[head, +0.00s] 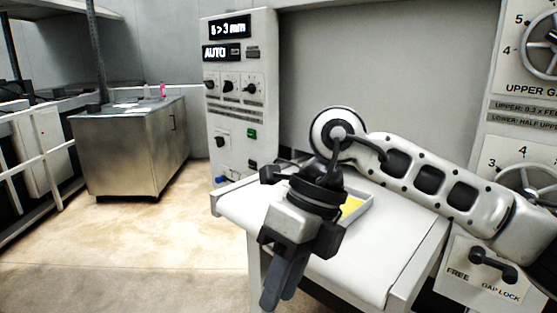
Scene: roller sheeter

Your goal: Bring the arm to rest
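My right arm comes in from the right, bent at the elbow, with its forearm hanging over the front left part of the white table (400,235). My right gripper (282,285) points down, in front of the table's left front edge. Its two dark fingers lie close together and look shut, with nothing seen between them. My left gripper is not in view.
A shallow tray (367,200) with something yellow sits on the table, partly hidden by my arm. Behind stands a control panel (238,110). Handwheels (525,180) and a gap lock lever (492,262) are at the right. A steel cabinet (125,155) stands left; the floor between is clear.

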